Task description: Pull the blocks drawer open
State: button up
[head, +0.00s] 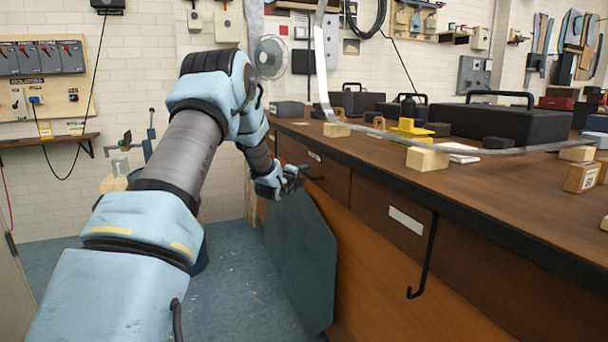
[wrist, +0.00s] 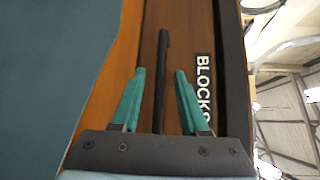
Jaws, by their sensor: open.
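The blocks drawer is a dark brown wooden front, seen in the wrist view (wrist: 178,55) with a black label (wrist: 203,90) reading "BLOCKS", partly hidden by a finger. Its dark bar handle (wrist: 162,75) runs between my two teal fingers. My gripper (wrist: 160,76) is open, one finger on each side of the handle, with gaps showing on both sides. In the head view my gripper (head: 296,176) is at the bench front by a drawer front (head: 334,178), which looks flush with the bench. Whether a finger touches the drawer front is hidden.
A blue-grey panel (head: 300,255) leans against the bench just below my gripper. A neighbouring drawer (head: 385,205) has a pale label, and a black hooked rod (head: 425,265) hangs beside it. The benchtop (head: 370,148) holds toolboxes and wooden blocks. Floor (head: 235,285) left of the panel is clear.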

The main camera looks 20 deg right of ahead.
jog(key=shift+w+d+f, duration=0.15)
jog(key=shift+w+d, duration=0.3)
jog(key=shift+w, duration=0.05)
jog(key=shift+c, duration=0.3)
grip_shut()
dwell(0.9)
